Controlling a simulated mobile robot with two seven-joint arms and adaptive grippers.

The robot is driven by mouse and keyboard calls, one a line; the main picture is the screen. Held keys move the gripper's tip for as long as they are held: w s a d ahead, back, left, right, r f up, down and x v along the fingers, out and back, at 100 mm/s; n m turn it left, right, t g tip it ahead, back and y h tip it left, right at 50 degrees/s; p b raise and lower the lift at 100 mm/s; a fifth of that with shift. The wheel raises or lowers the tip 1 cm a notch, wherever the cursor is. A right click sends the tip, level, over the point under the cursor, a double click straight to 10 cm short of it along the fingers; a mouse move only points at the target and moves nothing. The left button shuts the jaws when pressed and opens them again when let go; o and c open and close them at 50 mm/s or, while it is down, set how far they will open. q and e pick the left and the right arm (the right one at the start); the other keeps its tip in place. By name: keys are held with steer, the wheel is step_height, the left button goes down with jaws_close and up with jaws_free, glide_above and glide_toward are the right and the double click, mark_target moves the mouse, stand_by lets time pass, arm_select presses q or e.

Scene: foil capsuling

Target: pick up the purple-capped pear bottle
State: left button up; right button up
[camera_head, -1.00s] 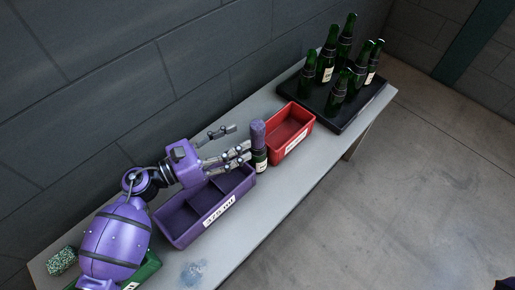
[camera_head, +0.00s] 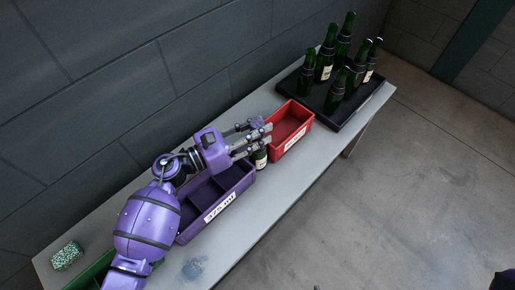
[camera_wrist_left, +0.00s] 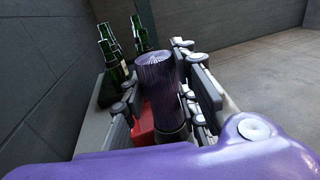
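The purple-capped pear bottle (camera_head: 261,160) stands upright on the table between the purple bin and the red bin. Its dark green body and pale label show below my fingers, which hide most of the cap in the head view. In the left wrist view the ribbed purple cap (camera_wrist_left: 158,88) stands between the fingers. My left gripper (camera_head: 262,131) is around the upper part of the bottle, open. A gap shows on the left of the cap, while the right fingers are close to it or touching. My right gripper is out of view.
A purple bin (camera_head: 218,208) with dividers lies below my left arm. A red bin (camera_head: 294,147) is just beyond the bottle. A black tray (camera_head: 345,121) holds several green bottles. A green bin (camera_head: 92,276) and speckled block (camera_head: 67,256) are at the near end.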

arm_select(q)
jaws_close()
steer(key=shift+r, duration=0.2)
